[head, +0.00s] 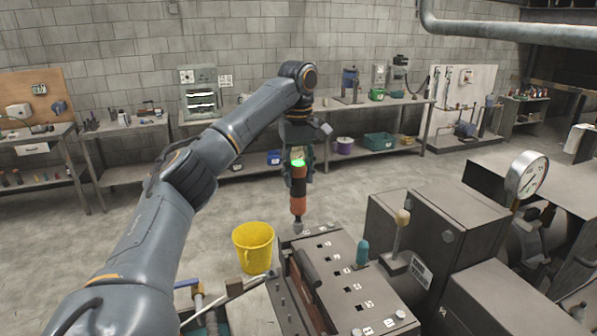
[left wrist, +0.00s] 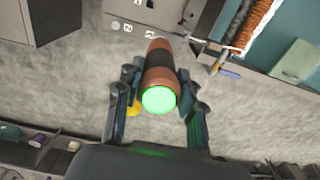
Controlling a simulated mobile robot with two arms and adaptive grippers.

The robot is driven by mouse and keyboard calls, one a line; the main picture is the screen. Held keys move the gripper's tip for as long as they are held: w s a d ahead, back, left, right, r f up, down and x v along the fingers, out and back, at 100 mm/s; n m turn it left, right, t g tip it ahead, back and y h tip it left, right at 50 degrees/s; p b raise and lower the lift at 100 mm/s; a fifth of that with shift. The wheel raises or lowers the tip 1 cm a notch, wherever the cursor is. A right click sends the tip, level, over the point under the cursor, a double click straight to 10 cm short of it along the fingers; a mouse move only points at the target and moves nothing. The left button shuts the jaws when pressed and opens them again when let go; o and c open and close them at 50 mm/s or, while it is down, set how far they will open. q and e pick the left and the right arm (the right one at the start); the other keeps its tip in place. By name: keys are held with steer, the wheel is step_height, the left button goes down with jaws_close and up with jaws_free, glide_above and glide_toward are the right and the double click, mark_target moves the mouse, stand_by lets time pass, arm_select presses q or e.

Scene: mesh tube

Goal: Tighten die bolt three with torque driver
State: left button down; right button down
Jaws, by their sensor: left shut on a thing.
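My left gripper (head: 299,168) is shut on the torque driver (head: 298,205), which has an orange and black body and a glowing green end. It holds the driver nearly upright, working end down, at the far left corner of the dark die block (head: 330,250). The tip looks at or just above the block; contact is unclear. The block's top has several numbered white labels and dark holes. Silver bolt heads (head: 400,314) show at its near end. In the left wrist view the driver (left wrist: 160,72) lies between the fingers. My right gripper is not in view.
A teal-handled tool (head: 362,252) and a lever with a tan knob (head: 402,218) stand right of the block's labels. Dark machine housings (head: 445,225) and a round gauge (head: 526,175) are at right. A yellow bucket (head: 254,250) stands left of the block. Benches line the back wall.

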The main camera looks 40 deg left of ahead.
arm_select(q)
steer(key=shift+s+d+f, duration=0.1)
steer(key=shift+f, duration=0.7)
stand_by(3.0)
steer(key=shift+r, duration=0.1)
steer(key=shift+r, duration=2.95)
